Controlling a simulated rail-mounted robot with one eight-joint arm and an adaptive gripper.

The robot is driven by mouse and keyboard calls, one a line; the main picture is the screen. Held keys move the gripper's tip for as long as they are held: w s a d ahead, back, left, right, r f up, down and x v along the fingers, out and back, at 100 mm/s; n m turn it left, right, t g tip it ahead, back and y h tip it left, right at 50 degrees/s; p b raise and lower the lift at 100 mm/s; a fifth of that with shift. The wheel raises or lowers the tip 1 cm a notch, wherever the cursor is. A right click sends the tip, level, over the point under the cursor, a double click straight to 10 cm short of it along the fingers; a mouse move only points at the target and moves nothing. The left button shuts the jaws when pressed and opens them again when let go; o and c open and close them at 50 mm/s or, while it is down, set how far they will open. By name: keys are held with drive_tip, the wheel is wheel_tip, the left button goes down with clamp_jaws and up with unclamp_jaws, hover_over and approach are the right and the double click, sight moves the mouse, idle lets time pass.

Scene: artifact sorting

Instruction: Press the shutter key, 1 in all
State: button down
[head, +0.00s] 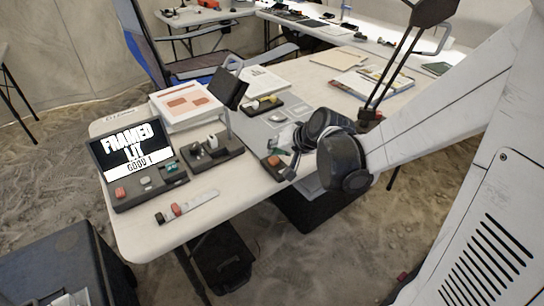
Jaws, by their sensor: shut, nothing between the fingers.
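A dark console with a tilted screen (132,146) stands at the near left of the white table. The screen reads "FRAMED LIT GOOD 1". Along its front are a red key (120,192), a pale key (145,181) and a teal part (172,169). No label tells which one is the shutter key. My gripper (289,173) is shut, over the table to the right of the console and apart from it. Its dark wrist hides part of the table behind it.
A dark unit with knobs (213,150) stands right of the console. A pale strip with red and dark parts (187,206) lies in front. Behind are a white box with orange patches (186,105), a lamp (384,80) and papers. A small orange-topped block (273,161) lies near my gripper.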

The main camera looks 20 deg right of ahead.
sight(275, 159)
drive_tip(key=shift+f+b, duration=0.45)
drive_tip(key=shift+f+b, duration=0.4)
drive_tip(key=shift+f, duration=0.05)
idle(0.8)
drive_tip(key=shift+r, duration=0.1)
drive_tip(key=shift+r+p, duration=0.7)
drive_tip(key=shift+r, duration=0.1)
drive_tip(key=shift+r+p, duration=1.95)
drive_tip(key=shift+r, duration=0.55)
